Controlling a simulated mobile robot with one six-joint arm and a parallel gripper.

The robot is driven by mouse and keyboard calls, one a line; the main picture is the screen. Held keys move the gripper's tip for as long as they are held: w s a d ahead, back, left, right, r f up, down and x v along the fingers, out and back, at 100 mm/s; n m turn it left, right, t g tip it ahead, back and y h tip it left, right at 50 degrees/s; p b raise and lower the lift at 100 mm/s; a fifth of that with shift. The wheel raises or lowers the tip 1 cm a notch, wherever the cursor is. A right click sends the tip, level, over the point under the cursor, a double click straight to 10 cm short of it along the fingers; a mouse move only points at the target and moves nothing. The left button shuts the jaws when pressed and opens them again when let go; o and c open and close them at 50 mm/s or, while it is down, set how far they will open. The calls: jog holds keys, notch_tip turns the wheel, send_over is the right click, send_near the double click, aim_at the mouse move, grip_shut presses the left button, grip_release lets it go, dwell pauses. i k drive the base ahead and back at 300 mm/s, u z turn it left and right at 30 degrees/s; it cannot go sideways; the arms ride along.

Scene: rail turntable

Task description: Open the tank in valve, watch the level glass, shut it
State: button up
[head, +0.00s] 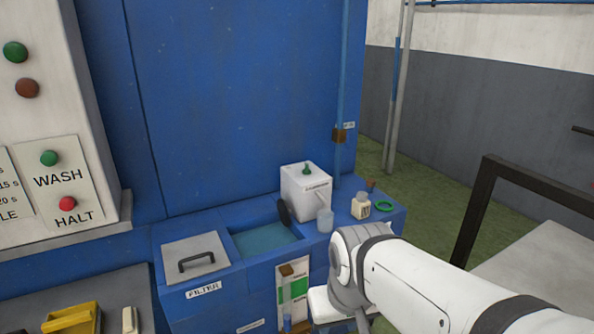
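A light blue vertical pipe runs down the cabinet's right side, with a brown fitting (339,135) on it and a small label (349,125) beside it, too small to read. A green ring-shaped handle (384,206) lies at the right end of the blue tank top; I cannot tell which of these is the tank in valve. A white and green strip (292,290) on the tank front, with a brown fitting at its top, looks like the level glass; its lower part is cut off. My white arm comes in from the lower right; my gripper is not visible.
The open tank basin (265,238) holds bluish liquid, beside a grey lid with a handle (197,256). A white box (305,192), a clear cup (325,221) and a small bottle (361,206) stand behind. A dark frame (470,215) stands right. Green floor is clear behind.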

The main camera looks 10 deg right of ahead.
aim_at(347, 139)
jog(key=z, duration=0.1)
jog(key=i, duration=1.1)
jog(key=z, duration=0.05)
